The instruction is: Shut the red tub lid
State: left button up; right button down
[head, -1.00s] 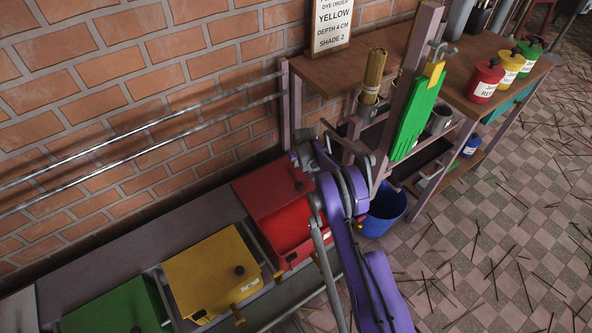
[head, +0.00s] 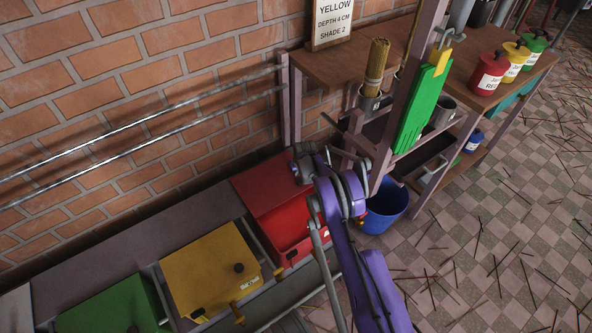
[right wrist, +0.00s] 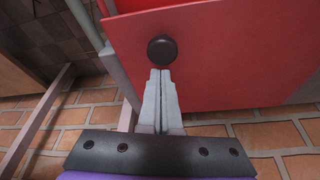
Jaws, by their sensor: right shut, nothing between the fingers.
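The red tub (head: 292,222) stands in a row of tubs along the brick wall. Its dark red lid (head: 258,184) looks tilted up at the back, with brighter red showing below it toward the front. The lid also fills much of the right wrist view (right wrist: 230,60), with its black knob (right wrist: 162,48). My right gripper (right wrist: 160,73) is shut and empty, its fingertips close to the knob; I cannot tell whether they touch. In the head view my right gripper (head: 300,168) is over the lid's right side and hides the knob. My left gripper is not in view.
A yellow tub (head: 205,268) and a green tub (head: 112,308) stand to the left with their lids down. Metal rails (head: 150,122) run along the wall. A wooden bench (head: 390,48) and a blue bucket (head: 386,207) stand to the right of the red tub.

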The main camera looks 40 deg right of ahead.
jog(key=shift+s, duration=0.15)
jog(key=s+a+p, duration=0.2)
jog(key=s, duration=1.7)
jog(key=shift+a, duration=0.1)
jog(key=p+v, duration=0.3)
jog(key=v, duration=0.8)
jog(key=shift+w, duration=0.15)
